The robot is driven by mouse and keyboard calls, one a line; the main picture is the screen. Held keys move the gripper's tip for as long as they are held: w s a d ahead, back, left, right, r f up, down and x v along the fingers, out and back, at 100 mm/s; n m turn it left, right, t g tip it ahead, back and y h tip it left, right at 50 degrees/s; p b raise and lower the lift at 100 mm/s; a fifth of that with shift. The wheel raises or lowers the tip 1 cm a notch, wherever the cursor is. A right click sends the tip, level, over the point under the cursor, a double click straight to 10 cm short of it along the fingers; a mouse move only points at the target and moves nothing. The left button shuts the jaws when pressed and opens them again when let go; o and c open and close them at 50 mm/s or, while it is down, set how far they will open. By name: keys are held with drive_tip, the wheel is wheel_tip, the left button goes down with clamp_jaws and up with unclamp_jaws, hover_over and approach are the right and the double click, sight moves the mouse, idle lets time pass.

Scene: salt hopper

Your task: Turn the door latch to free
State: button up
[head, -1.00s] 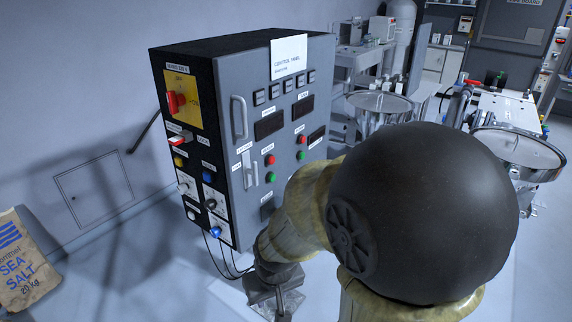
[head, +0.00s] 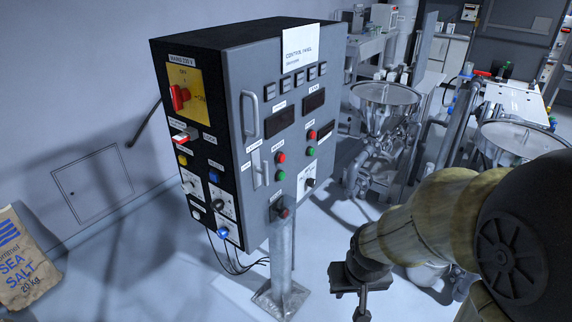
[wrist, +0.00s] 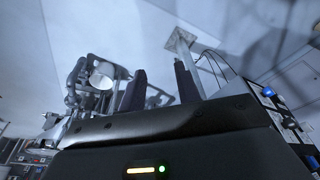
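The grey control cabinet (head: 290,75) stands at centre left in the head view, its door shut. On the door's left side is a tall upper handle (head: 249,114). Below it is a small upright lever (head: 261,172) between small labels, which looks like the door latch; the label text is too small to read. My gripper (head: 350,300) is below and right of the cabinet, apart from it and pointing down. In the wrist view its two fingers (wrist: 161,82) are spread with nothing between them. The latch is not clearly seen in the wrist view.
The side panel has a red rotary switch (head: 180,97). Steel hoppers (head: 385,97) stand behind my arm. A sea salt sack (head: 22,262) leans at left.

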drive_tip(key=shift+d, duration=0.15)
drive_tip(key=w+r+n+t+y+p, duration=0.2)
drive_tip(key=w+n+t+p, duration=0.1)
drive_tip(key=w, duration=0.5)
drive_tip(key=w+r+n+t+y+p, duration=0.1)
drive_tip(key=w+r+n+t+p, duration=0.2)
drive_tip(key=w, duration=0.5)
drive_tip(key=a+r+n+t+y+p, duration=0.2)
drive_tip(key=a+r+n+y, duration=0.2)
drive_tip(key=r+y, duration=0.3)
drive_tip(key=y, duration=0.4)
drive_tip(key=shift+w+a+r, duration=0.25)
drive_tip(key=shift+w, duration=0.1)
